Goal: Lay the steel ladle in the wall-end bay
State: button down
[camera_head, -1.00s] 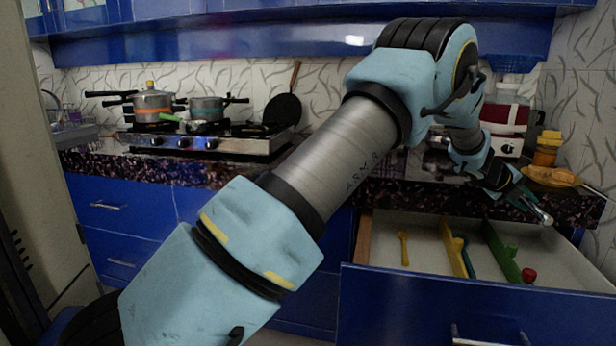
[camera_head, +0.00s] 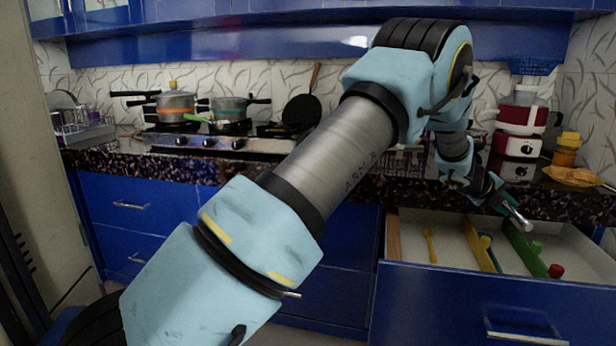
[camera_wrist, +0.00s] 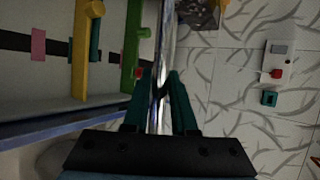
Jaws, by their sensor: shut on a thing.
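My gripper (camera_head: 490,197) is shut on the steel ladle (camera_head: 516,217), a shiny bar that sticks out to the lower right above the open drawer (camera_head: 480,300). In the wrist view, the ladle (camera_wrist: 166,45) runs between the teal fingers (camera_wrist: 162,85); its far end is hard to make out. A yellow divider (camera_head: 478,243) and a green divider (camera_head: 523,247) split the drawer into bays. The wall-end bay (camera_head: 578,258) lies right of the green divider, with a red piece (camera_head: 556,271) near that divider. The ladle is above the drawer, not resting in it.
A yellow utensil (camera_head: 430,246) lies in the left bay and a teal one (camera_head: 486,241) in the middle bay. The dark counter edge (camera_head: 400,187) is close behind my gripper. A red-and-white appliance (camera_head: 520,130), a yellow-lidded jar (camera_head: 567,150) and a food plate (camera_head: 572,177) stand above.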

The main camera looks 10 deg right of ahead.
jog(key=w+a+f+n+t+y+p, duration=0.1)
jog(key=w+a+f+n+t, duration=0.15)
jog(key=w+a, duration=0.6)
jog(key=w+a+f+n+t+y+p, duration=0.1)
jog(key=w+a+n+t, duration=0.15)
jog(key=a, duration=1.15)
jog(key=w+a+f+n+t+y+p, duration=0.1)
jog(key=w+a+f+n+t, duration=0.15)
jog(key=w+a, duration=0.6)
jog(key=s+a+r+n+t+y+p, duration=0.1)
jog(key=a+r+n+y, duration=0.15)
jog(key=a, duration=0.95)
jog(key=s+a+r+n+t+y+p, duration=0.1)
jog(key=a+r+n+y, duration=0.15)
jog(key=a, duration=0.95)
jog(key=a+r+n+t+y+p, duration=0.1)
jog(key=a+r+n+y, duration=0.2)
jog(key=a, duration=1)
jog(key=s+f, duration=0.4)
jog(key=f, duration=0.3)
jog(key=s+f, duration=0.4)
jog(key=f, duration=0.4)
jog(key=shift+n+g, duration=0.25)
jog(key=shift+n, duration=0.2)
jog(key=v, duration=0.3)
jog(key=a+v, duration=0.1)
jog(key=v, duration=0.1)
jog(key=shift+s+f, duration=0.25)
jog(key=shift+f, duration=0.05)
jog(key=shift+d, duration=0.1)
